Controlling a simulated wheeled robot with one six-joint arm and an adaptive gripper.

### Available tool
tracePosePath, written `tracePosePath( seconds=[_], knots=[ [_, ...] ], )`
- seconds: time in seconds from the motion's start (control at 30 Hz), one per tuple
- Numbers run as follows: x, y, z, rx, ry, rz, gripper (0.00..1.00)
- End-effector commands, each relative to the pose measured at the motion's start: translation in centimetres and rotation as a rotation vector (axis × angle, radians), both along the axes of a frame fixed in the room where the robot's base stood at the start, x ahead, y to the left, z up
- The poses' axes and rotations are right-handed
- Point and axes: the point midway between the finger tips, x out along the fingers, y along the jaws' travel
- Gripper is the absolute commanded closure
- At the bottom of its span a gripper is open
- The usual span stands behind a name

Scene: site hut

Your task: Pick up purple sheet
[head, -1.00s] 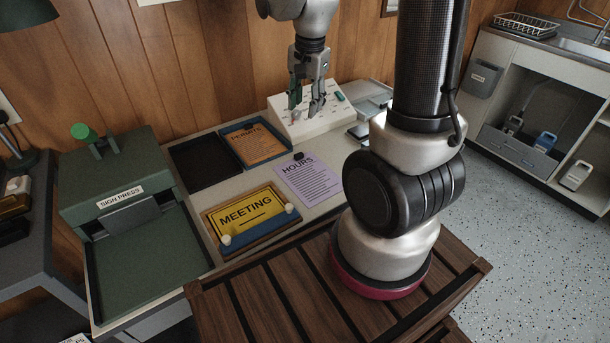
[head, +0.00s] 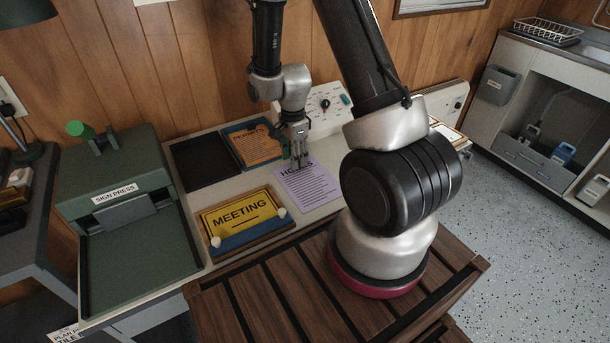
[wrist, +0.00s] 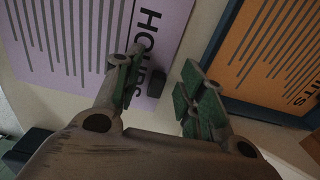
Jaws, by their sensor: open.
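The purple sheet (head: 308,190), headed HOURS, lies flat on the pale counter, right of the yellow MEETING sign. Its top edge is partly hidden by my gripper (head: 299,162) in the head view.
The orange PERMITS sheet (head: 256,147) lies in a blue tray behind, beside an empty black tray (head: 205,165). The yellow MEETING sign (head: 240,211) is left of the purple sheet. The green sign press (head: 122,195) stands far left.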

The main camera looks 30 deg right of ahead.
Motion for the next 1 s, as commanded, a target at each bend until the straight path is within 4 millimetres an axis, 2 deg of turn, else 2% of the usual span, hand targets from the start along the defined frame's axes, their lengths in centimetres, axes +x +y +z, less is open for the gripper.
tracePosePath(
  seconds=[0.23,0.4,0.47,0.83,1.0],
  knots=[
    [0.0,0.0,-0.2,0.000,-0.001,0.000,0.60],
    [0.0,0.0,-0.2,0.000,-0.001,0.001,0.91],
    [0.0,0.0,-0.2,0.000,-0.001,0.001,1.00],
    [0.0,0.0,0.1,0.000,-0.001,0.001,1.00],
    [0.1,0.0,1.8,0.000,-0.005,0.001,1.00]
  ],
)
